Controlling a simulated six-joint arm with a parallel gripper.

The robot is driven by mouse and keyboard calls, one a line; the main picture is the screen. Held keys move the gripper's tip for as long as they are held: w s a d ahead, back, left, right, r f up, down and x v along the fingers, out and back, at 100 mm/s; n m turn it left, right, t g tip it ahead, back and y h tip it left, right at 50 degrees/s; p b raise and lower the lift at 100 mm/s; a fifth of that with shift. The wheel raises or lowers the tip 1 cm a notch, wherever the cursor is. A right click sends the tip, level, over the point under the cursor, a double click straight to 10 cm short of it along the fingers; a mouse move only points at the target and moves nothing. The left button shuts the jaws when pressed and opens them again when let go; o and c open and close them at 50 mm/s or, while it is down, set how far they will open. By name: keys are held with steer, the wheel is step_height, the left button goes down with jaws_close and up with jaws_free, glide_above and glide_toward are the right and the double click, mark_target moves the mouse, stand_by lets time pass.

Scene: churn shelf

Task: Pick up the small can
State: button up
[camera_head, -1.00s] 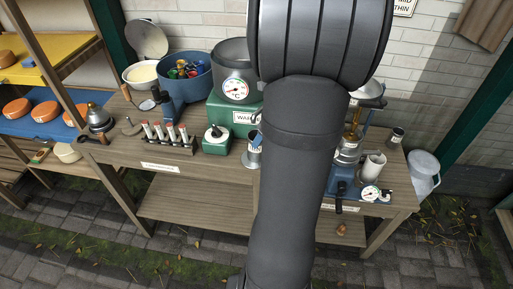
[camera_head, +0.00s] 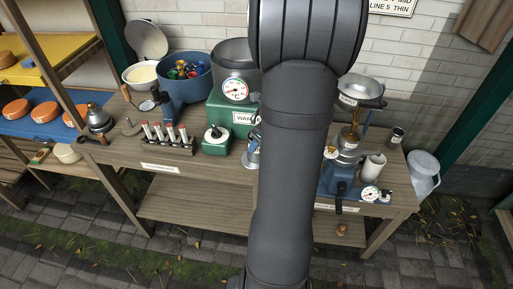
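A small grey metal can (camera_head: 396,137) stands upright at the right rear of the wooden bench. Another small metal vessel (camera_head: 252,158) stands left of my arm, partly hidden by it. I cannot tell for sure which of them is the small can. My arm rises through the middle of the view and hides the centre of the bench. My gripper is out of view.
A pale bucket (camera_head: 424,172) stands right of the bench.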

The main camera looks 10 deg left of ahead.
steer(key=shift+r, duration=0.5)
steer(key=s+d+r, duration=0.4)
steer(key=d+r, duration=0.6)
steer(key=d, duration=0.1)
